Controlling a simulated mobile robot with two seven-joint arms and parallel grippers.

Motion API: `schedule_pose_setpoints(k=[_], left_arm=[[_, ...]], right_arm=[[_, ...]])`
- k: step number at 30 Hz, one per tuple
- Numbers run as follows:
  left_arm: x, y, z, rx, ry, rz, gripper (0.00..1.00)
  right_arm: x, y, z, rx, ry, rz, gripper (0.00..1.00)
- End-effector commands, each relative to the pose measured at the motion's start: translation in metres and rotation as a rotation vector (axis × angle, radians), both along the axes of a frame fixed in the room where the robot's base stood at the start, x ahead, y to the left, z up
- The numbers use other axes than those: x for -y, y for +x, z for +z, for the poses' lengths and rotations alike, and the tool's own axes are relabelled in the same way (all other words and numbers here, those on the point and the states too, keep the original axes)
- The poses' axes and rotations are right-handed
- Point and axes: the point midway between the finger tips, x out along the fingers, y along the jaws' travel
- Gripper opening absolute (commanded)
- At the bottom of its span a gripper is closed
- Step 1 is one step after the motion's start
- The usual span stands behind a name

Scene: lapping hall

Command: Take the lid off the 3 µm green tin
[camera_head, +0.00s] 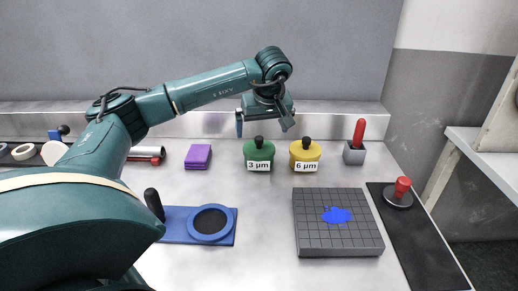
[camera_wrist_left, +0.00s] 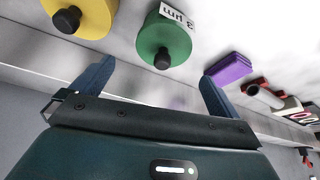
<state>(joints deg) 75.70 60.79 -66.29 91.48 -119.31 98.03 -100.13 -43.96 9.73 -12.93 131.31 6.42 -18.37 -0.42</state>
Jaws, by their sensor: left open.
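The green tin (camera_head: 259,155), labelled 3 µm, stands on the bench with its lid on; a black knob tops the lid. It also shows in the left wrist view (camera_wrist_left: 166,38), ahead of the gap between my fingers. My left gripper (camera_head: 262,124) is open and empty, above and a little behind the green tin, apart from it. Its two blue fingers show in the left wrist view (camera_wrist_left: 153,84). A yellow tin (camera_head: 305,155), labelled 6 µm, stands just right of the green tin, also with a black knob. My right gripper is not seen.
A purple block (camera_head: 198,157) lies left of the green tin. A grey holder (camera_head: 354,155) with a red handle stands right of the yellow tin. A gridded grey plate (camera_head: 339,239) and a blue fixture (camera_head: 179,228) lie in front. A wall stands behind.

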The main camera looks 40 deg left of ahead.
Motion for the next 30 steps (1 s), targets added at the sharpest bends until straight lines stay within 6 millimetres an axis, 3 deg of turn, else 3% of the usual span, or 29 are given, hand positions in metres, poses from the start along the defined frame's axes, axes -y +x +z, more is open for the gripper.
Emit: schedule_pose_setpoints(k=[15,23,30], left_arm=[[-0.024,0.011,-0.051,-0.001,0.001,0.0,1.0],[-0.025,0.012,-0.054,0.0,0.0,-0.001,1.0],[-0.025,0.012,-0.054,0.001,0.001,0.0,0.83]], right_arm=[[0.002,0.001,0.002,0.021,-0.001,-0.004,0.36],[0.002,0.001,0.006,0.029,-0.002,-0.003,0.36],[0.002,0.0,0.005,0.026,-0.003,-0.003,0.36]])
